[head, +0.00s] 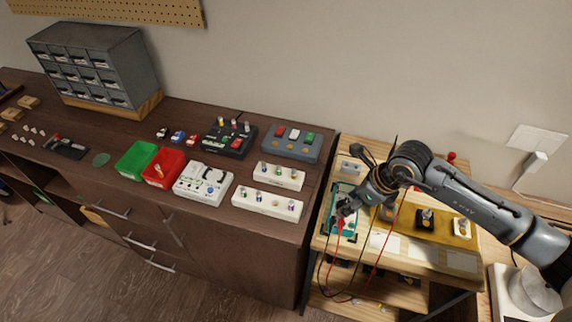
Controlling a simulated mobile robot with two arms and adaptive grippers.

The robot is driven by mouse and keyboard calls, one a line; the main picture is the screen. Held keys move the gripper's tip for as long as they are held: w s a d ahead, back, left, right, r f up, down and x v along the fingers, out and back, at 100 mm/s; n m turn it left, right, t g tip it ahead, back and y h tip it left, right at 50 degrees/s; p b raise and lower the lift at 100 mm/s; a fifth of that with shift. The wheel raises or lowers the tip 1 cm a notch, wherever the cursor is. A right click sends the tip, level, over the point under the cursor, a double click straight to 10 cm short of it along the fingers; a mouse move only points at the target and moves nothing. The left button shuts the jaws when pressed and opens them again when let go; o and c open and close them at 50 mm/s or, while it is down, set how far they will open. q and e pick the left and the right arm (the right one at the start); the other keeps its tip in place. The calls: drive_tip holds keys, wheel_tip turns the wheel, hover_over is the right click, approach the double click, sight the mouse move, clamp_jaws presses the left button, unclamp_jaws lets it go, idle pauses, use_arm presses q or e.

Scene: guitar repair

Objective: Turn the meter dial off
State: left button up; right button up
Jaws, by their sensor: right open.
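The meter (332,226) appears to be the teal device with dark corners on the light wooden bench at the right. My right gripper (346,208) is open and reaches down over it. The fingers and wrist cover much of the meter's face, so I cannot make out the dial or its setting. I cannot tell whether the fingers touch it. A red lead and dark leads hang down from around the meter. My left gripper is not in view.
A yellow mat (439,231) with small mounted parts lies right of the meter. The dark cabinet (110,176) at left carries a green bin (135,161), a red bin (164,168), pedals and white boards. A grey drawer unit (95,65) stands at the back left.

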use_arm(q)
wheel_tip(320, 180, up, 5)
drive_tip(key=p, duration=0.4)
use_arm(e)
drive_tip(key=m, duration=0.3)
drive_tip(key=shift+s+a+r+t+h, duration=0.2)
drive_tip(key=shift+r+t+h, duration=0.2)
drive_tip(key=shift+d+m, duration=0.1)
drive_tip(key=shift+m, duration=0.2)
drive_tip(key=b+v, duration=0.5)
drive_tip(key=v, duration=0.8)
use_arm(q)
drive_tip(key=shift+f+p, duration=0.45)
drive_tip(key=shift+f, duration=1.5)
use_arm(e)
drive_tip(key=s+a+r+y, duration=0.2)
drive_tip(key=a+r+y, duration=0.1)
drive_tip(key=a, duration=0.3)
drive_tip(key=s+a+r+y, duration=0.1)
drive_tip(key=a+r+y, duration=0.2)
drive_tip(key=a+y, duration=0.2)
drive_tip(key=s+a+r+m+y, duration=0.1)
drive_tip(key=a+r+y, duration=0.3)
drive_tip(key=a, duration=0.5)
drive_tip(key=shift+s, duration=0.8)
